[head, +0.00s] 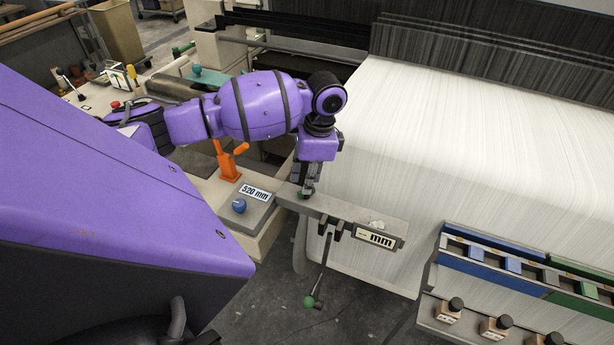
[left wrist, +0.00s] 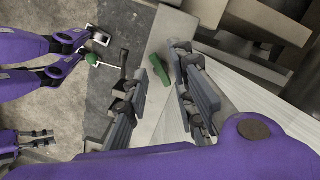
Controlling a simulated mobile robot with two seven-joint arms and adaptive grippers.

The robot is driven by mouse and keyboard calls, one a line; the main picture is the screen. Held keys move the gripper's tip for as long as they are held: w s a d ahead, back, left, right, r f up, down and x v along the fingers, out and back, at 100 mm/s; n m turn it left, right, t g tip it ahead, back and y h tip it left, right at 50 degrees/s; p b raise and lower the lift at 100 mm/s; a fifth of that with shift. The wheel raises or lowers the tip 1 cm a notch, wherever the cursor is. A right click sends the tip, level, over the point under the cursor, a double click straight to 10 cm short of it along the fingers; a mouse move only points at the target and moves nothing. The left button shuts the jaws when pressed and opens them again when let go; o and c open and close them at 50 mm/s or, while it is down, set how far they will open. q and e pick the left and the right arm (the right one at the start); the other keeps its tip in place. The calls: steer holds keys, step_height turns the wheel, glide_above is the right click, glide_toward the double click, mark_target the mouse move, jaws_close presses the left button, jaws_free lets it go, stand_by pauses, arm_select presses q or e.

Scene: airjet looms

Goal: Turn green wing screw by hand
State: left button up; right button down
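The green wing screw (left wrist: 157,70) stands on the pale metal bar, in the left wrist view between the two fingers of my left gripper (left wrist: 164,88). The fingers are apart, with gaps to the screw on both sides. In the head view my left gripper (head: 307,186) points down at the bar (head: 345,213), and only a bit of green shows below its fingertips. Whether the fingers touch the screw is hidden there. My right gripper is not in the head view; a small dark two-fingered shape at the lower left of the left wrist view may be it.
A lever with a green ball (head: 309,302) hangs below the bar. A "mm" display (head: 379,238) is at its right end. A blue knob (head: 239,206), a "520 mm" label (head: 255,193) and an orange handle (head: 229,163) are to the left. White warp sheet (head: 470,130) lies right.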

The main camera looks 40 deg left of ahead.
arm_select(q)
steer(key=n, duration=0.3)
steer(key=shift+f, duration=1)
jaws_close()
